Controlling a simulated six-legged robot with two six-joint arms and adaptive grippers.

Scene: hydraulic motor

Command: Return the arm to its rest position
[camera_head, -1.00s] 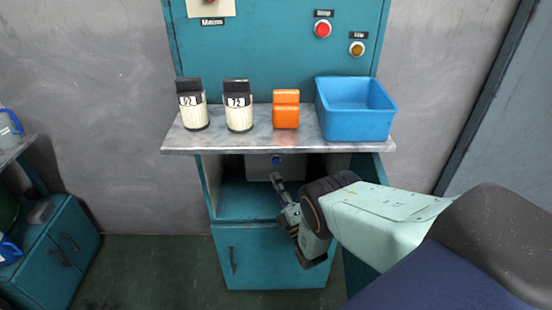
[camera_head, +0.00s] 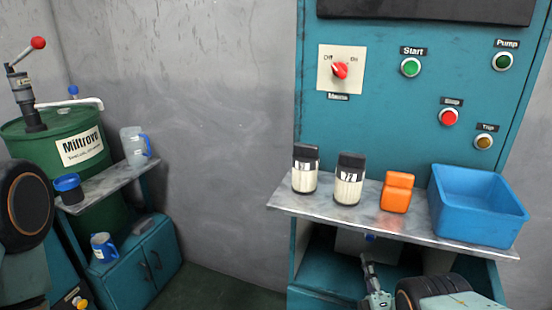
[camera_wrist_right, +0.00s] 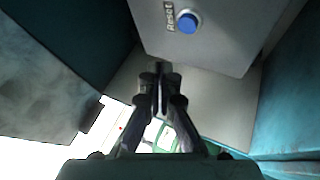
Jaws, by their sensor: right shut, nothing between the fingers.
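My right gripper (camera_head: 368,272) is at the lower right of the head view, in front of the open compartment under the metal shelf. Its fingers are together and hold nothing. In the right wrist view the closed fingers (camera_wrist_right: 160,88) point toward a grey box (camera_wrist_right: 215,45) with a blue button (camera_wrist_right: 187,22) labelled Reset. The fingertips appear below the button and apart from it. The box is partly visible under the shelf in the head view, with the blue button (camera_head: 369,237) just above the fingertips. My left gripper is not in view.
The shelf (camera_head: 285,201) above my right gripper holds two white-and-black containers (camera_head: 305,172), an orange container (camera_head: 397,193) and a blue bin (camera_head: 478,212). Control buttons sit on the teal panel (camera_head: 385,110). A green drum (camera_head: 70,165) and a side shelf (camera_head: 105,185) stand left.

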